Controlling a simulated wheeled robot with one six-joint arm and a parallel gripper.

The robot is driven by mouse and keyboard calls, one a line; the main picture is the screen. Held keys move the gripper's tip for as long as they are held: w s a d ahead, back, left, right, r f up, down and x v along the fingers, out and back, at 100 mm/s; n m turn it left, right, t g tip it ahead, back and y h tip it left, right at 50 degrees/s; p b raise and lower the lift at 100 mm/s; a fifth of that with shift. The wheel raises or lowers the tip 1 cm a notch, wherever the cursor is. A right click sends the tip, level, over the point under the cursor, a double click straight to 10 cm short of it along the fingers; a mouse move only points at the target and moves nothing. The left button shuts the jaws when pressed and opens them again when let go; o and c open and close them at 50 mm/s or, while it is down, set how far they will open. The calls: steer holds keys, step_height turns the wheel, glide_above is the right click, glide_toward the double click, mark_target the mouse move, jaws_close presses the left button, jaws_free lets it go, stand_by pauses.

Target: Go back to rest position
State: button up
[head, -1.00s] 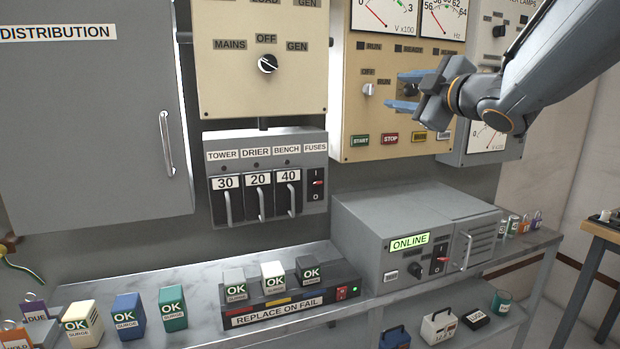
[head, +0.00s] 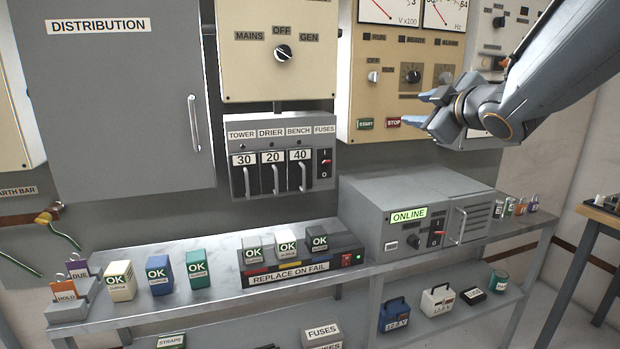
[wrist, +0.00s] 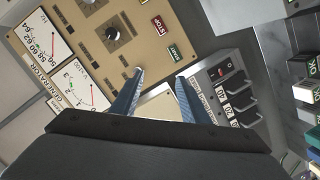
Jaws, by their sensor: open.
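My gripper (head: 418,109) is open, with nothing between its blue fingers. In the head view it is raised at the upper right, in front of the cream generator panel (head: 358,104), to the right of the red STOP button (head: 393,123). In the wrist view the two fingers (wrist: 160,76) are apart, with the panel (wrist: 108,62) and the fuse box (wrist: 228,100) beyond them. I cannot tell how far the fingertips are from the panel. My arm comes in from the upper right.
Below are a grey ONLINE unit (head: 368,204) and a shelf (head: 222,290) carrying a REPLACE ON FAIL tray (head: 290,277) and several coloured modules. A DISTRIBUTION cabinet (head: 120,110) stands left. A wooden table (head: 598,214) is at the right edge.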

steer(key=s+d+f+m+g+h, duration=0.1)
steer(key=s+f+m+g+h, duration=0.2)
steer(key=f, duration=0.8)
steer(key=s+d+f+m+g+h, duration=0.1)
steer(key=s+f+m+g, duration=0.35)
steer(key=f, duration=0.55)
steer(key=s+a+f+m+g, duration=0.2)
steer(key=s+a+f+g, duration=0.1)
steer(key=s+f, duration=0.4)
steer(key=s+a+f+m+g+y, duration=0.1)
steer(key=s+a+f+g, duration=0.3)
steer(key=s+f, duration=0.4)
steer(key=s+m+g, duration=0.1)
steer(key=s, duration=0.5)
steer(key=shift+s+m, duration=0.3)
steer(key=shift+m, duration=0.05)
steer(key=shift+g, duration=0.25)
